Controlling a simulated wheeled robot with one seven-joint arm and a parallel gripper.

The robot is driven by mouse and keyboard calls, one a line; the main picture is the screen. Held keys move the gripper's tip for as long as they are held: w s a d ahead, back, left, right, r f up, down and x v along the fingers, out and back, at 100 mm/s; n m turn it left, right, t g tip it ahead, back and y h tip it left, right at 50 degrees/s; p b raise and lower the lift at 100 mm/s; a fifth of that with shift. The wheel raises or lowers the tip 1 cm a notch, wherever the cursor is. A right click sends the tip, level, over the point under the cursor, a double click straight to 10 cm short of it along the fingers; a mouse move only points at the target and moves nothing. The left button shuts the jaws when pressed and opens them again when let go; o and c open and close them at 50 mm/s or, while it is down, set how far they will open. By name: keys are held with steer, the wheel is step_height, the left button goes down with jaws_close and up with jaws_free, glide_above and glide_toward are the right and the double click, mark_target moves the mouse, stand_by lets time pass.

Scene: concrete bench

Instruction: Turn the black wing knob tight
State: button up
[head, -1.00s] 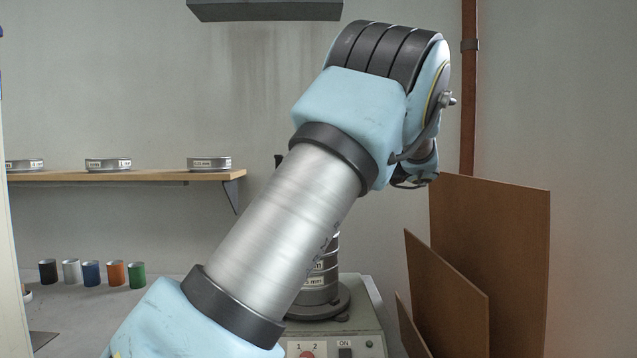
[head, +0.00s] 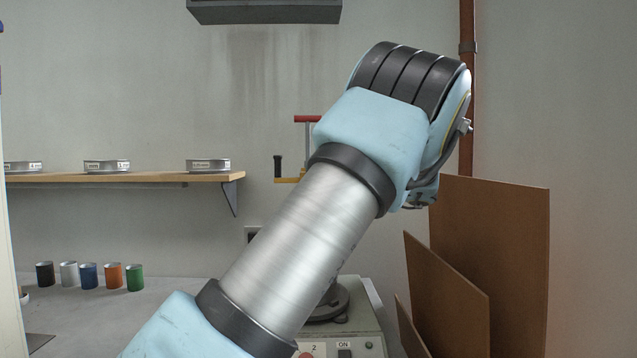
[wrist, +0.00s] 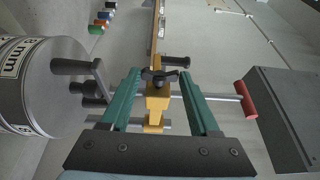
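The black wing knob (wrist: 158,77) shows in the wrist view, on a yellow-orange bar (wrist: 157,103). My gripper (wrist: 159,73) is open, with its two green fingers apart. The knob appears between the fingertips, with a gap on each side; I cannot tell how far beyond them it lies. The fingers do not appear to touch it. In the head view, part of the yellow bar (head: 288,180) shows left of my arm, while the wing knob and my fingers are hidden behind the arm.
A labelled sieve stack (wrist: 38,85) stands close on the left in the wrist view, with black handles (wrist: 72,67) beside it. A red-ended rod (wrist: 245,99) and a grey box (wrist: 285,110) are right. Brown boards (head: 500,260) lean at the right in the head view.

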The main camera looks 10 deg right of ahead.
steer(key=o, duration=0.4)
steer(key=b+v, duration=0.2)
steer(key=v, duration=0.8)
steer(key=shift+s+d, duration=0.2)
steer(key=shift+d, duration=0.1)
